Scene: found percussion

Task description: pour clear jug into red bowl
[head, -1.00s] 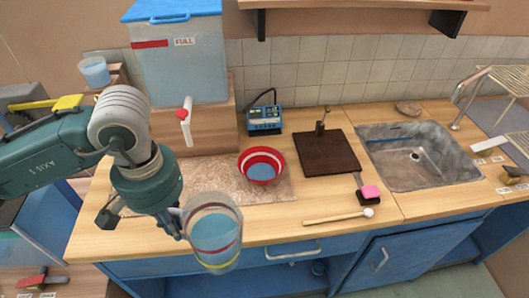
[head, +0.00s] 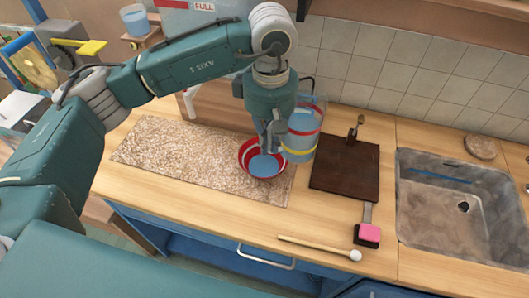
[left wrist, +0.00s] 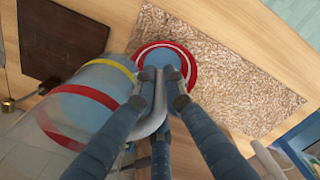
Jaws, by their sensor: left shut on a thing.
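The clear jug (head: 303,128) has a red and a yellow band and holds blue liquid. My left gripper (head: 270,137) is shut on its handle, beside the red bowl (head: 246,162). The jug is just right of the bowl in the head view and looks roughly upright. The bowl stands on the speckled mat (head: 160,150) with blue inside it, and my gripper hides part of its rim. In the left wrist view the fingers (left wrist: 158,98) close on the handle, with the jug (left wrist: 82,105) at left and the bowl (left wrist: 188,65) beyond. No stream shows.
A dark board (head: 345,172) lies right of the jug, with a pink-topped block (head: 369,233) and a mallet (head: 318,247) in front. The sink (head: 415,220) is farther right. A large tank (head: 180,18) stands behind my arm. The left part of the mat is clear.

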